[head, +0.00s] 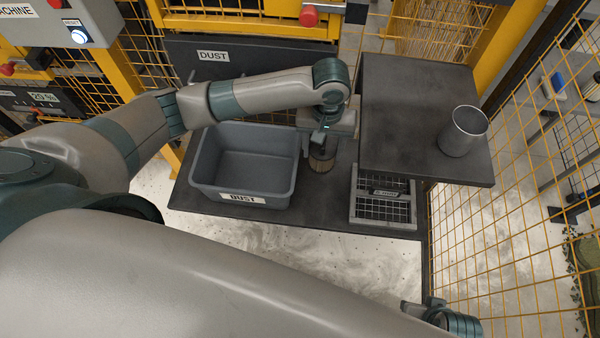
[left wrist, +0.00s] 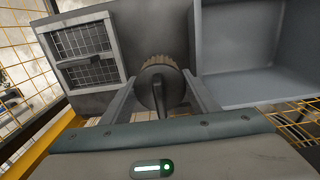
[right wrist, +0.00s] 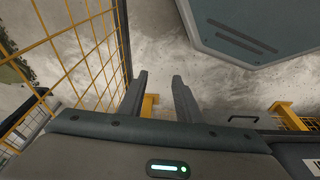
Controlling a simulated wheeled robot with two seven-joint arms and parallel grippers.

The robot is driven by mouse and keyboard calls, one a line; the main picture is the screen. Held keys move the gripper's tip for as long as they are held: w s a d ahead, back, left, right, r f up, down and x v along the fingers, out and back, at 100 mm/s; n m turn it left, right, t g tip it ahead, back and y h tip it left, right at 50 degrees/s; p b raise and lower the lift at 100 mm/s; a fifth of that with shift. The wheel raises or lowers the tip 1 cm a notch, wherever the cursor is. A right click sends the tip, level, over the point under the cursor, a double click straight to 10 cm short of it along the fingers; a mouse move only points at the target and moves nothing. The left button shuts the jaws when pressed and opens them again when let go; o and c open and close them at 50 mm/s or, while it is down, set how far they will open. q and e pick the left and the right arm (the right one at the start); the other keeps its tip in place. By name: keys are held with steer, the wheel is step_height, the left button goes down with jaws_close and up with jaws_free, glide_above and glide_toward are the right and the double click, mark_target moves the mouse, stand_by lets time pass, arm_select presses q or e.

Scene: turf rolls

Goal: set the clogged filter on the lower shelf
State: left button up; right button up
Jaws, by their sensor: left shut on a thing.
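The clogged filter (head: 321,162) is a small round, pleated tan piece with a dark cap. My left gripper (head: 324,146) is shut on its cap from above. In the left wrist view the cap of the filter (left wrist: 158,88) sits between the two fingers, with tan pleats showing beyond it. The filter is over the dark lower shelf (head: 330,212), between the grey bin and the gridded tray. I cannot tell whether it touches the shelf. My right gripper (right wrist: 160,90) is empty, its fingers apart, above the floor.
A grey bin (head: 242,198) labelled DUST stands left of the filter. A gridded tray (head: 354,208) lies to the right. A raised dark shelf (head: 400,110) with a metal cylinder (head: 460,138) overhangs the right side. Yellow mesh fencing (head: 490,230) bounds the right.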

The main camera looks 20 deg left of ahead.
mark_target(321, 162)
arm_select(q)
steer(key=shift+s+r, duration=0.15)
arm_select(e)
steer(key=shift+s, duration=0.1)
arm_select(q)
step_height(321, 162, down, 6)
steer(key=shift+r+b, duration=0.25)
steer(key=shift+b, duration=0.25)
steer(key=shift+f, duration=0.45)
arm_select(e)
steer(key=shift+w+a+r+t, duration=0.25)
steer(key=shift+w+a+t, duration=0.25)
steer(key=shift+a, duration=0.15)
steer(key=shift+s, duration=0.1)
